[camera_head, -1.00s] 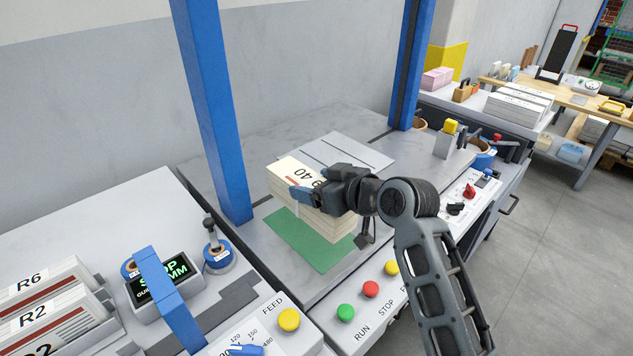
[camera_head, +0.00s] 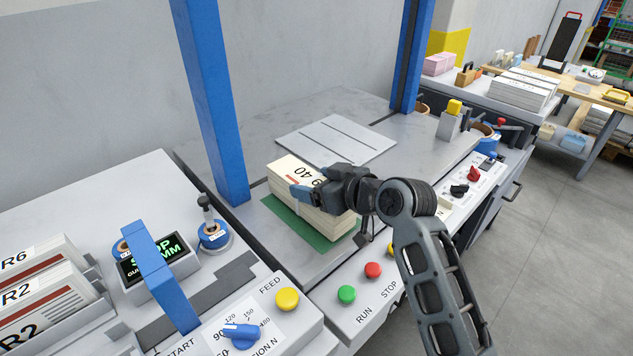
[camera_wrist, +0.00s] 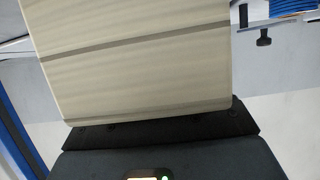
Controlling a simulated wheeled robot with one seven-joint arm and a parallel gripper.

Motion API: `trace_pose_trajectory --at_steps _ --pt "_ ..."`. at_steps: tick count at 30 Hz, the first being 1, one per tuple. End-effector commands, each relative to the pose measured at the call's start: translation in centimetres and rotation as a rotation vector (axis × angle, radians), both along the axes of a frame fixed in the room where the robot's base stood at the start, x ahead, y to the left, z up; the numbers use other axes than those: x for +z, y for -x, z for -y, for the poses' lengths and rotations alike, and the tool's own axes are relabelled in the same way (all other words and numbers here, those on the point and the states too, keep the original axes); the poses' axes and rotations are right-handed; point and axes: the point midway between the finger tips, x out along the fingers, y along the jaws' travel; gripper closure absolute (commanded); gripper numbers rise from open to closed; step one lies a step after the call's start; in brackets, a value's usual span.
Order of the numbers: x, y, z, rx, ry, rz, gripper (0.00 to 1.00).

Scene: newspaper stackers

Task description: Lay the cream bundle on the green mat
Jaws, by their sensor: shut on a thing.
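The cream bundle (camera_head: 292,184) is a thick stack of paper with a printed top label reading 40. My gripper (camera_head: 318,190) is shut on its right part, with one blue-tipped finger across the top. The green mat (camera_head: 282,216) lies on the grey table under the bundle; its left and front edges show and the rest is hidden. Whether the bundle touches the mat I cannot tell. In the wrist view the bundle's layered side (camera_wrist: 140,60) fills the upper middle, close to the dark gripper body.
A grey slotted plate (camera_head: 335,138) lies behind the bundle. A blue post (camera_head: 212,100) stands at left and another (camera_head: 411,60) at back right. Control panels with buttons, including a red one (camera_head: 373,270), run along the front. Bare table lies left of the plate.

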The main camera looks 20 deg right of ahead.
Motion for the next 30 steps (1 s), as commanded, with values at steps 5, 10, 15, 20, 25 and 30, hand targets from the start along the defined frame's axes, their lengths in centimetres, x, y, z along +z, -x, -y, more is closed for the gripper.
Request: trace_pose_trajectory --at_steps 5,10,15,20,25,30 --pt "0.3 -0.1 0.0 -0.001 -0.001 0.007 1.0" --pt "0.0 -0.1 0.0 -0.001 -0.001 0.007 1.0" --pt "-0.3 -0.1 0.0 -0.001 -0.001 0.007 1.0" --pt "-0.5 -0.1 0.0 -0.001 -0.001 0.007 1.0" --pt "-0.8 -0.1 0.0 -0.001 -0.001 0.006 1.0" --pt "-0.8 -0.1 0.0 -0.001 -0.001 0.006 0.15"
